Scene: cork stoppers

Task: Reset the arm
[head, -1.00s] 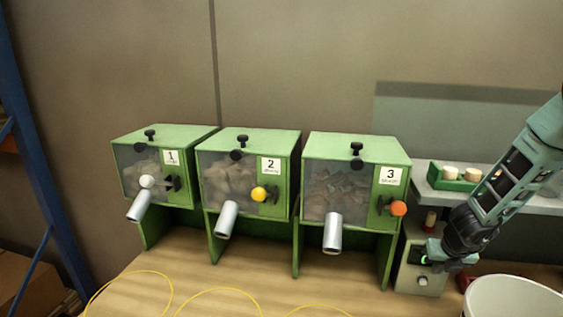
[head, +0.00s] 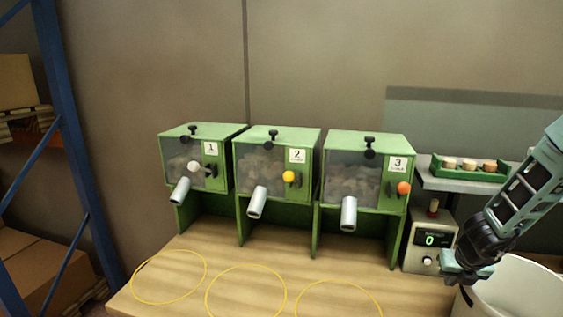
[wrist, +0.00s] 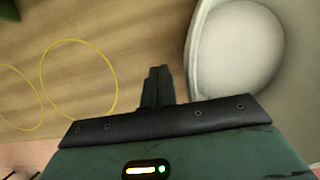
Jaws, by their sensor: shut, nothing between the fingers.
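My arm comes in from the right edge of the head view. My gripper (head: 466,290) is at the lower right, in front of the scale display and beside the white bucket (head: 520,290). In the wrist view my gripper (wrist: 158,72) has its two fingers together with nothing between them, above the wooden table (wrist: 130,30). The white bucket (wrist: 240,50) is to the right of the fingers there, apart from them.
Three green dispensers (head: 205,150), (head: 275,145), (head: 365,150) stand in a row, numbered 1 to 3, each with a metal spout. Yellow rings (head: 245,268) lie on the table before them. A scale reading 0 (head: 430,240) and a green tray of corks (head: 468,170) are at right.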

